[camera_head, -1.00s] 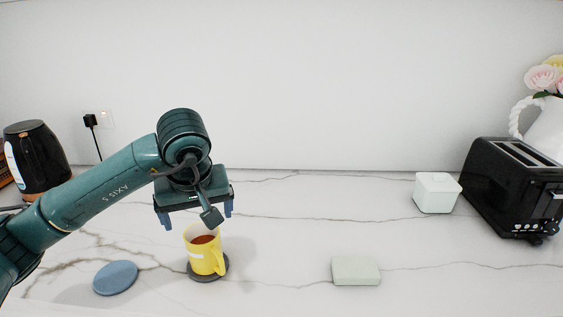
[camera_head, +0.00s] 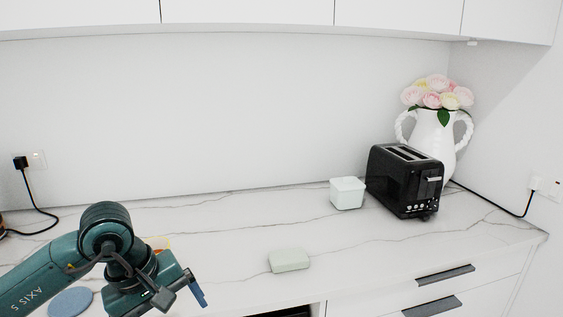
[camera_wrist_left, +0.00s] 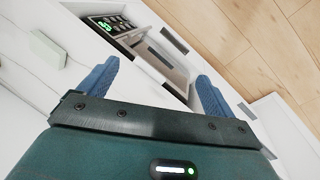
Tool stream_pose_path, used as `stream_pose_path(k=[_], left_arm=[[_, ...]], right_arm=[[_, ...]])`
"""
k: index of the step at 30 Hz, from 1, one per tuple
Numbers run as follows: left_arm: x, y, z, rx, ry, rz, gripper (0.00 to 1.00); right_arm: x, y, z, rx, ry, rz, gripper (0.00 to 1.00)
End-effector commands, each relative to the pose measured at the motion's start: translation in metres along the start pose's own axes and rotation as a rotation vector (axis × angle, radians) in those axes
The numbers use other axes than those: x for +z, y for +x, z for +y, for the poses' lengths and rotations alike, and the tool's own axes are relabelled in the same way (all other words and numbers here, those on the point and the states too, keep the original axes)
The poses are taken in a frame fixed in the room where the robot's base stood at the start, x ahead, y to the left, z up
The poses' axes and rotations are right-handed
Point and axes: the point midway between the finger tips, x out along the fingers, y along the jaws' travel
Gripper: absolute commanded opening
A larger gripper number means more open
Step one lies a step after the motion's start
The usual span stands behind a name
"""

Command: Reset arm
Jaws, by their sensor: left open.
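My left arm comes in from the left in the head view, low over the counter. Its gripper also shows in the left wrist view (camera_wrist_left: 155,88), where the two blue fingers are spread apart with nothing between them. The fingers point towards the counter's front edge, with cabinet fronts and floor beyond. A blue round coaster (camera_head: 70,302) lies left of the gripper, partly covered by the arm. My right gripper is not in view.
A pale green block (camera_head: 289,260) lies on the marble counter (camera_head: 235,240) right of my arm. A white container (camera_head: 347,193), a black toaster (camera_head: 404,180) and a white vase of flowers (camera_head: 437,135) stand farther right. Drawers with dark handles (camera_head: 444,275) are below.

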Motion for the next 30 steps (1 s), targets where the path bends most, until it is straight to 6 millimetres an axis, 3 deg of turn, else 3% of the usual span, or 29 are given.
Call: stream_pose_path(k=[3,5,6,9,11,13,16,18,19,21,24,27,30], left_arm=[[0.067,0.028,0.025,0.135,-0.138,-0.324,0.90],[0.107,0.031,0.040,0.206,-0.264,-0.543,0.90],[0.132,0.028,0.051,0.249,-0.371,-0.704,0.90],[0.173,0.007,0.078,0.313,-0.694,-1.122,0.90],[0.181,-0.008,0.091,0.318,-0.919,-1.372,0.90],[0.173,-0.022,0.102,0.295,-1.205,-1.657,0.90],[0.141,-0.021,0.104,0.207,-1.651,-2.048,0.90],[0.111,-0.003,0.092,0.105,-1.986,-2.305,0.90],[0.099,0.010,0.084,-0.049,2.031,2.294,0.90],[0.077,0.049,0.056,0.071,1.822,1.931,0.90],[0.068,0.107,0.009,0.174,1.543,1.514,0.90],[0.080,0.156,-0.036,0.227,1.305,1.196,0.90],[0.100,0.189,-0.072,0.249,1.127,0.972,0.90]], right_arm=[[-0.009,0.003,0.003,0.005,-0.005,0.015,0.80],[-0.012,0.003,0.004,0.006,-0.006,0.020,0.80],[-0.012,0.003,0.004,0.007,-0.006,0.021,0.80],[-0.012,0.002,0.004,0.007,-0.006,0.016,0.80],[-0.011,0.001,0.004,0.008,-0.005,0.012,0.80],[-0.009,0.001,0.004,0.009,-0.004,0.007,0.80],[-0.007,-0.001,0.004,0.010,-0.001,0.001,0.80],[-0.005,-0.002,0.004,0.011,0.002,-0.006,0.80],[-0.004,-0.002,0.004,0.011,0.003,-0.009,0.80],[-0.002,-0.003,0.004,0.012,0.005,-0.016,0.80],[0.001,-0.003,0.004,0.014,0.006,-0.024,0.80],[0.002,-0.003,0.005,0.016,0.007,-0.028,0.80],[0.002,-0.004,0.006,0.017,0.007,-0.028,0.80]])
